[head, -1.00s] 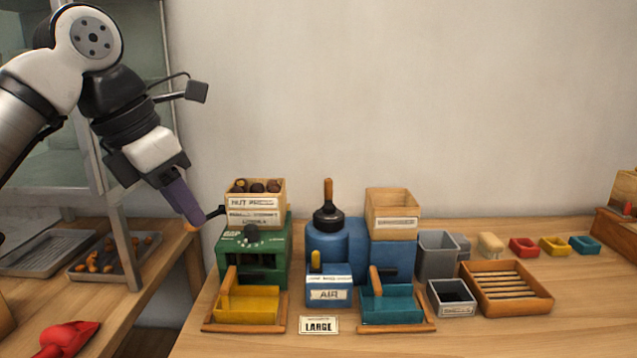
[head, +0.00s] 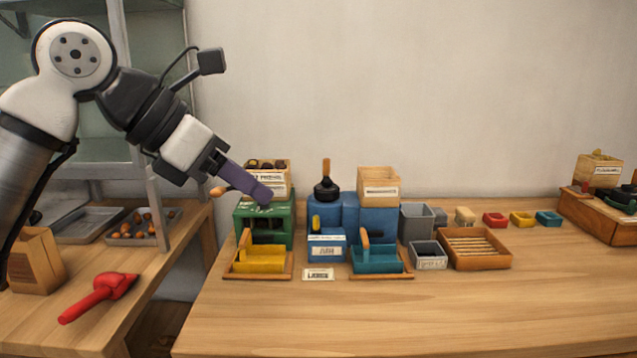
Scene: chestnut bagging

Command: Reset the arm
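My gripper (head: 262,192) is at the end of my arm, in the upper left of the head view. Its purple fingers point down and right, in front of the wooden box of chestnuts (head: 281,165) on the green press (head: 280,222). The fingers look close together, seen from the side, and I cannot tell whether they are open or shut. Nothing held shows between them. A lever with a wooden knob (head: 217,191) sticks out to the left below the fingers. I cannot tell whether the fingers touch the press or box.
A blue air machine (head: 328,246) and a wooden box (head: 379,187) stand beside the press. Yellow (head: 260,259) and teal (head: 376,260) trays sit in front. A red scoop (head: 98,295) lies on the left table. The front of the main table (head: 430,320) is clear.

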